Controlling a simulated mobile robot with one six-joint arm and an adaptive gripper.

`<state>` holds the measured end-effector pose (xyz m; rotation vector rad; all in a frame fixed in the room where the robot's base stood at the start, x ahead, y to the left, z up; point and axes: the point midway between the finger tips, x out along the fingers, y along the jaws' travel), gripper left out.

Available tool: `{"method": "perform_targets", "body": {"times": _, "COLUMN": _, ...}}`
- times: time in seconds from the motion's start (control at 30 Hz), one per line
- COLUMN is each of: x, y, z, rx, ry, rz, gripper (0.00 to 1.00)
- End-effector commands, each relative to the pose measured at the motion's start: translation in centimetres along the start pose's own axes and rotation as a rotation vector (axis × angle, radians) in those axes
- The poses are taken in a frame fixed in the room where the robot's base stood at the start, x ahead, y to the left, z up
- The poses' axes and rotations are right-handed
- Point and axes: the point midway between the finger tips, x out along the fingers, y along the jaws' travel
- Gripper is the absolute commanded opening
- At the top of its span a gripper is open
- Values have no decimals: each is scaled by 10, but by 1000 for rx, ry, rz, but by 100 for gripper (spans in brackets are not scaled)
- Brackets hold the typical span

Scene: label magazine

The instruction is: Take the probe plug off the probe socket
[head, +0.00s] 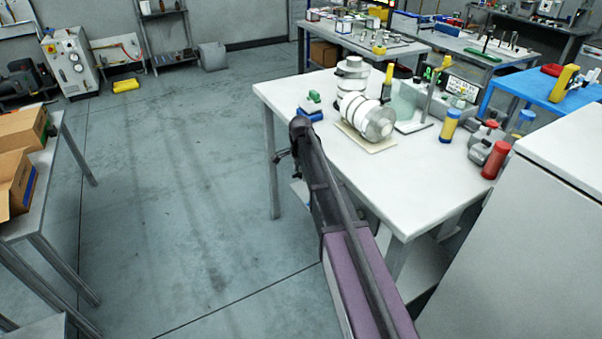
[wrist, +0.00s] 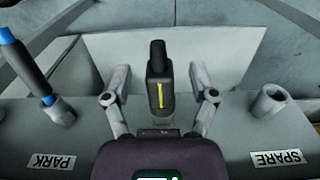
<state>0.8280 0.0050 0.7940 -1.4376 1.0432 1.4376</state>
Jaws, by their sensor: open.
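In the wrist view, the probe plug, a black block with a narrower top and a yellow stripe (wrist: 160,92), stands upright between my fingers. My gripper (wrist: 160,88) is open, with one finger on each side of the plug and a visible gap to both. The probe socket is not clearly seen; the plug's lower end is hidden behind my gripper's body. In the head view, my dark arm reaches toward the near left corner of the white table, and its fingers and the plug cannot be made out there.
In the wrist view, a blue-and-black handled tool (wrist: 25,65) stands in a grey holder by the PARK label (wrist: 48,162). An empty round holder (wrist: 268,100) is by the SPARE label (wrist: 281,159). In the head view, the white table (head: 385,190) carries instruments and bottles.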

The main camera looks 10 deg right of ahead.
Motion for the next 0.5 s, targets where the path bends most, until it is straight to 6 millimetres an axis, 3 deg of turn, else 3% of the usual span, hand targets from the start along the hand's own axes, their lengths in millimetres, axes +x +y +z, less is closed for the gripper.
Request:
{"method": "perform_targets", "body": {"times": 0.1, "x": 0, "y": 0, "z": 0, "rx": 0, "ry": 0, "rz": 0, "gripper": 71}}
{"method": "perform_targets", "body": {"times": 0.33, "x": 0, "y": 0, "z": 0, "rx": 0, "ry": 0, "rz": 0, "gripper": 3}}
{"method": "perform_targets", "body": {"times": 0.5, "x": 0, "y": 0, "z": 0, "rx": 0, "ry": 0, "rz": 0, "gripper": 0}}
